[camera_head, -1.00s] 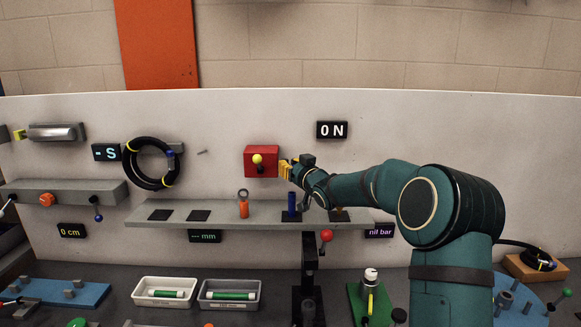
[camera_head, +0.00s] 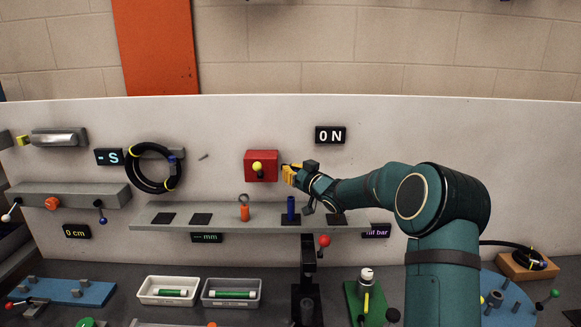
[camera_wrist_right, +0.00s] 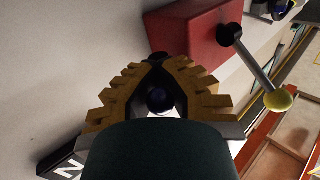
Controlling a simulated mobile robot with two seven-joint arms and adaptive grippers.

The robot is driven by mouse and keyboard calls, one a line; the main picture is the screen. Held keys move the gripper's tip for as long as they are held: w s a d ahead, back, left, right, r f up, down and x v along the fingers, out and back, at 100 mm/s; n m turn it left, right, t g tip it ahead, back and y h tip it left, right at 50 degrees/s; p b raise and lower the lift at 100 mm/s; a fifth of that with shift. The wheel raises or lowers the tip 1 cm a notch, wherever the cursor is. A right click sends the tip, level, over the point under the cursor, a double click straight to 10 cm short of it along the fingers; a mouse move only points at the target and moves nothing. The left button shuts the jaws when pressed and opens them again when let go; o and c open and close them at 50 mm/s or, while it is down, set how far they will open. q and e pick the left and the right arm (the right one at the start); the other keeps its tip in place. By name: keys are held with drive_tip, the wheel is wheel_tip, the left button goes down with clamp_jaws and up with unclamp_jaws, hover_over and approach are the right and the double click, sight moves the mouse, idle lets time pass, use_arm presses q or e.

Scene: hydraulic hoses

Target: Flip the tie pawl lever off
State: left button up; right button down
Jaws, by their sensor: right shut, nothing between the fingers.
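A red box (camera_head: 261,161) on the white panel carries a lever with a yellow ball (camera_head: 257,167). An "ON" display (camera_head: 330,135) is above and to the right of it. My right gripper (camera_head: 289,174), with yellow fingers, is just right of the box, apart from the lever. In the right wrist view, my gripper's fingers (camera_wrist_right: 160,85) are shut and empty. There the red box (camera_wrist_right: 193,30) is beyond them, and the lever's yellow ball (camera_wrist_right: 279,100) sticks out to the right, clear of the fingers. My left gripper is out of view.
A grey shelf (camera_head: 180,220) runs below the box and holds an orange part (camera_head: 244,213) and a blue cylinder (camera_head: 291,206). A black hose coil (camera_head: 151,169) hangs to the left. A red-knobbed black stand (camera_head: 308,270) rises below the gripper. The panel above the box is clear.

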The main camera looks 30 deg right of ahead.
drive_tip(key=c, duration=1)
unclamp_jaws()
drive_tip(key=s+d, duration=0.1)
drive_tip(key=s, duration=1.1)
drive_tip(key=shift+d, duration=0.2)
